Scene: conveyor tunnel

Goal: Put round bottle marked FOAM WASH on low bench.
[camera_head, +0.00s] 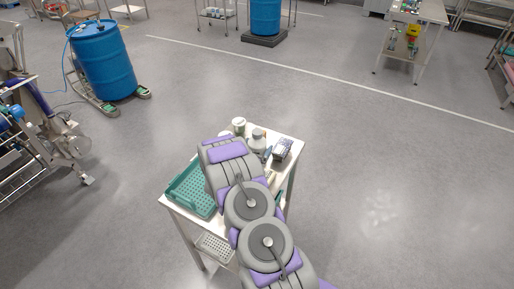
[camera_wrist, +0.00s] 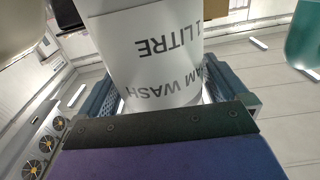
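The round white bottle marked FOAM WASH (camera_wrist: 152,58) fills the middle of the wrist view, its lettering upside down, with 1 LITRE also readable. My gripper (camera_wrist: 160,92) has one finger on each side of it, very close to its sides. Whether both fingers press on it, I cannot tell. In the head view my arm reaches over a small white-topped table (camera_head: 291,140) and hides the gripper and most of the held area. I cannot tell which piece of furniture is the low bench.
On the small table are a teal crate (camera_head: 181,190), a grey-capped bottle (camera_head: 258,142), a white tub (camera_head: 239,126) and a dark box (camera_head: 283,149). Blue drums (camera_head: 104,62) stand behind. A shelved table (camera_head: 398,45) stands at the back right. Open floor lies to the right.

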